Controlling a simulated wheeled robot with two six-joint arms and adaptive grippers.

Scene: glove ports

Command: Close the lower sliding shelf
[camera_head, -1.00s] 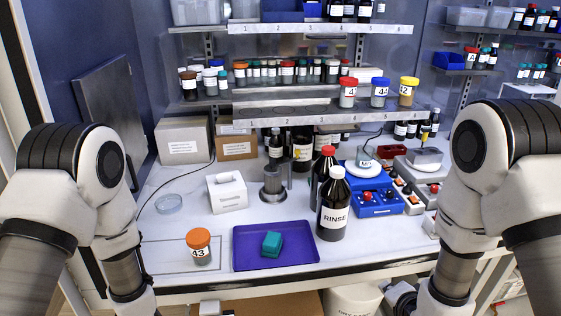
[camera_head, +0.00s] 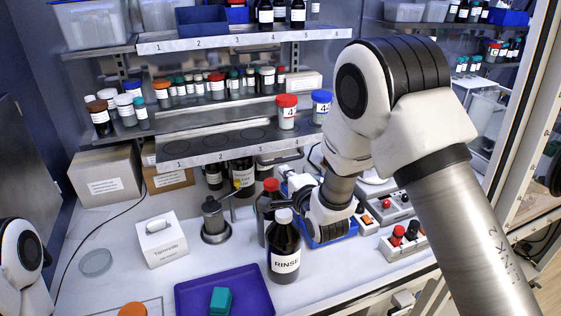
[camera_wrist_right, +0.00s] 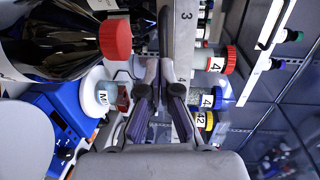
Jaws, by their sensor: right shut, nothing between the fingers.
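The lower sliding shelf (camera_head: 215,155) has a numbered front edge and sticks out over the bench, below the upper numbered shelf. A red-lidded jar (camera_head: 287,112) and a blue-lidded jar (camera_head: 321,104) stand on it; my right arm covers its right end. My right gripper (camera_head: 277,204) is low, under and in front of the shelf, beside the dark bottles and partly hidden by my wrist. In the right wrist view its fingers (camera_wrist_right: 158,68) are shut and empty, near the shelf's numbered edge (camera_wrist_right: 184,45). Apparent contact cannot be told. My left gripper is out of view.
A RINSE bottle (camera_head: 283,248) and a red-capped bottle (camera_head: 268,203) stand close to my right gripper. A metal canister (camera_head: 214,220), tissue box (camera_head: 161,240) and purple tray (camera_head: 228,291) are on the bench. Blue equipment (camera_head: 335,232) lies under my wrist.

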